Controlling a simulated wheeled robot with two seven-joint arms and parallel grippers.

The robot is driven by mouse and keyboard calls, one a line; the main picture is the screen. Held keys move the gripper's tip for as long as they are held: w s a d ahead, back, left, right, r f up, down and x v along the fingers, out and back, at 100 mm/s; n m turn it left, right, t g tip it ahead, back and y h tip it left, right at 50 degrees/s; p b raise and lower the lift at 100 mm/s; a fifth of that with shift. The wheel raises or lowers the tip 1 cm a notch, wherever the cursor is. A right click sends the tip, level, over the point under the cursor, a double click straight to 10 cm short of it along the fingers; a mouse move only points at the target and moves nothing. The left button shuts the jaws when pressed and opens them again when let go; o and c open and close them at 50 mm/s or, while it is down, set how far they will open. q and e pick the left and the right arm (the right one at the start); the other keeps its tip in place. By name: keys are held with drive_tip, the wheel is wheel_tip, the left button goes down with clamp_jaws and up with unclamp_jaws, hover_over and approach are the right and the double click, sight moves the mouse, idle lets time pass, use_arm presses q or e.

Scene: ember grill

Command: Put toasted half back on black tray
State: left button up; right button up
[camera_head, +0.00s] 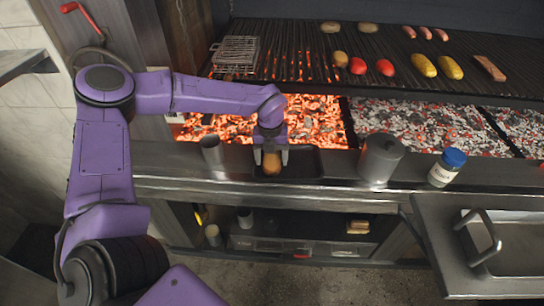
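A browned bun half (271,165) is between the two fingers of my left gripper (271,157), at the left end of the black tray (307,163). The fingers stand on both sides of the bun half. I cannot tell whether they press on it or whether it rests on the tray floor. The rest of the tray looks empty. My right gripper is out of view.
A metal cup (211,152) stands left of the tray and a lidded metal pot (380,158) right of it. A blue-capped jar (446,167) is farther right. Glowing embers (315,112) lie behind, below the grill (290,65) with several foods.

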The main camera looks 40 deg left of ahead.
sight(270, 158)
use_arm(q)
drive_tip(key=shift+r, duration=0.1)
drive_tip(key=shift+r, duration=0.35)
wheel_tip(270, 158, up, 12)
drive_tip(key=b, duration=0.1)
drive_tip(key=shift+a+f, duration=0.15)
drive_tip(key=shift+f, duration=0.05)
drive_tip(key=shift+s, duration=0.1)
idle(0.9)
